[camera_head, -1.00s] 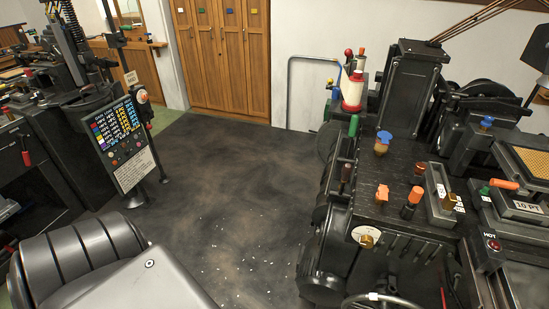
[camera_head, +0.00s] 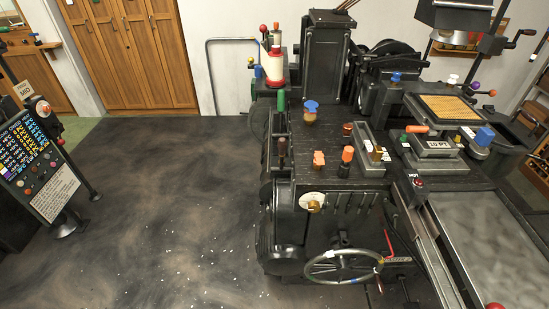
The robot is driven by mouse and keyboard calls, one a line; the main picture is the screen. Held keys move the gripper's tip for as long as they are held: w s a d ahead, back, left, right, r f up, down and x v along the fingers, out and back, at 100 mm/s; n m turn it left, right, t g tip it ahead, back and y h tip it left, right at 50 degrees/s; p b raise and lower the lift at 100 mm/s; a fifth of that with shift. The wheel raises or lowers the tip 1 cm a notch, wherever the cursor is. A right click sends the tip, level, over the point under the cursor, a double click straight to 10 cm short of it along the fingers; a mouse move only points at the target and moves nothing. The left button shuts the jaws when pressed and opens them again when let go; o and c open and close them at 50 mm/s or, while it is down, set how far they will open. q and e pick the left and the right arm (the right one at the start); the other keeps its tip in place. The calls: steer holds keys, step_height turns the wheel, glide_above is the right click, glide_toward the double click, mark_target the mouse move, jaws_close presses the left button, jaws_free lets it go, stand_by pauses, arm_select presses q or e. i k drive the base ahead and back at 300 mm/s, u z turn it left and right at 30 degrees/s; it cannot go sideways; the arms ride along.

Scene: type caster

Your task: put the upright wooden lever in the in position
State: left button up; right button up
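A short upright brown handle (camera_head: 282,152), which looks like the wooden lever, stands at the left edge of the black casting machine (camera_head: 330,215). A green-topped handle (camera_head: 281,100) rises just behind it. I cannot tell from its angle which position the lever is in, and no in or out label is readable. Neither of my grippers is in view.
Orange knobs (camera_head: 319,159), a blue-topped knob (camera_head: 311,108) and a handwheel (camera_head: 343,267) sit on the machine. A sign board (camera_head: 40,165) stands at the left. Dark floor with white bits is open left of the machine.

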mark_target(283, 144)
steer(key=z, duration=0.05)
steer(key=k, duration=1.1)
steer(key=u, duration=0.95)
steer(key=i, duration=1.5)
steer(key=z, duration=0.25)
